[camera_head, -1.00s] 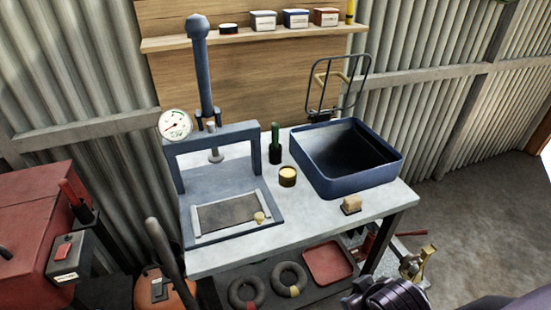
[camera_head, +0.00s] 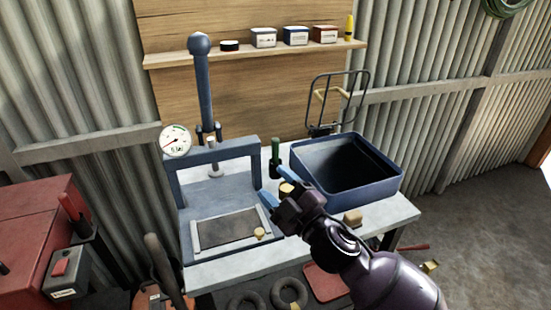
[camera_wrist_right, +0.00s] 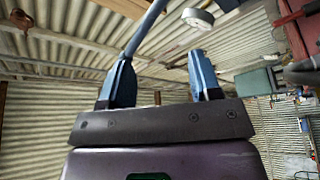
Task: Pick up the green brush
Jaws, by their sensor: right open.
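The green brush (camera_head: 275,152) stands upright on the workbench between the blue press and the blue basin; its upper part is green and its lower part looks dark. My right gripper (camera_head: 275,186) is over the bench, just in front of and below the brush in the head view. Its blue fingers are apart, with nothing held between them. In the right wrist view the open fingers (camera_wrist_right: 160,82) point up toward the roof and walls, and the brush does not show there. My left gripper is not in view.
A blue press (camera_head: 217,157) with a gauge (camera_head: 175,140) stands left of the brush. A blue basin (camera_head: 378,188) is to the right. A small yellow-topped tin (camera_head: 286,189) is partly behind my gripper. A tan block (camera_head: 352,216) lies near the bench's front edge.

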